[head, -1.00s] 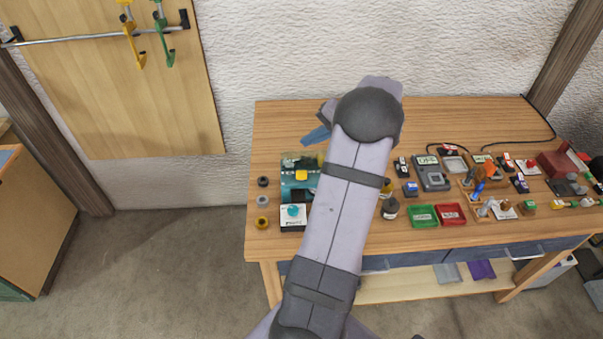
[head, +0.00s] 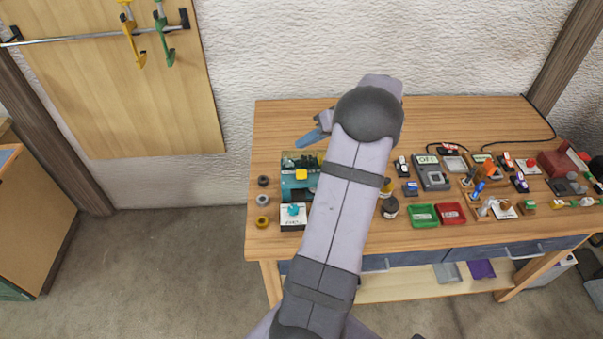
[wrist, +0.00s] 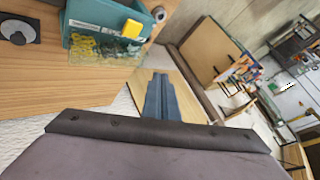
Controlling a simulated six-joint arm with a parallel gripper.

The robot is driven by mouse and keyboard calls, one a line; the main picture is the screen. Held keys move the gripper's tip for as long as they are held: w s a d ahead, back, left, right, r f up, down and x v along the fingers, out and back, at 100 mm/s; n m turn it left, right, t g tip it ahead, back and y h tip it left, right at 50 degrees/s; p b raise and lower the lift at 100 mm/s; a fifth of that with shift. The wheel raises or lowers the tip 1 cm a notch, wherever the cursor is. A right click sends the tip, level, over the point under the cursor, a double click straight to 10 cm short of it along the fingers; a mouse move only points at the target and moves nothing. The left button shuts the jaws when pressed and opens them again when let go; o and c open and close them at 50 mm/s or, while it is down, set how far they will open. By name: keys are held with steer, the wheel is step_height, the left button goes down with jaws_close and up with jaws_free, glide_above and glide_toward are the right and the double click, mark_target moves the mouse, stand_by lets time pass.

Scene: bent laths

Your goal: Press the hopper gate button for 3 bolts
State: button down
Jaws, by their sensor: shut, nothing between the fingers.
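The hopper is a teal box (head: 288,192) at the left of the bench, with a yellow button (head: 301,174) on it. My arm hides part of its right side. The wrist view shows the teal box (wrist: 95,14) at the top, its yellow button (wrist: 131,28) on the near wall, and yellowish bolts (wrist: 105,50) in front of it. My gripper (head: 302,143) shows blue fingers beyond the hopper in the head view, apart from the button. The fingers (wrist: 162,78) are together and empty in the wrist view.
A white plate with a teal knob (head: 293,211) sits in front of the hopper. Several round rings (head: 262,200) lie to its left. Green (head: 423,215) and red (head: 451,213) trays and many small devices fill the right. The bench's back left is clear.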

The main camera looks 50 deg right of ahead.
steer(key=b, duration=0.3)
glide_above(305, 175)
steer(key=shift+d+f, duration=0.1)
steer(key=shift+f, duration=3.55)
steer(key=shift+f+b, duration=0.75)
steer(key=shift+b, duration=0.1)
steer(key=shift+f+b, duration=1.2)
steer(key=shift+b, duration=0.4)
steer(key=shift+r, duration=0.15)
steer(key=shift+r+p, duration=0.5)
steer(key=shift+r, duration=0.55)
steer(key=shift+r+p, duration=1.05)
steer(key=shift+r, duration=1.45)
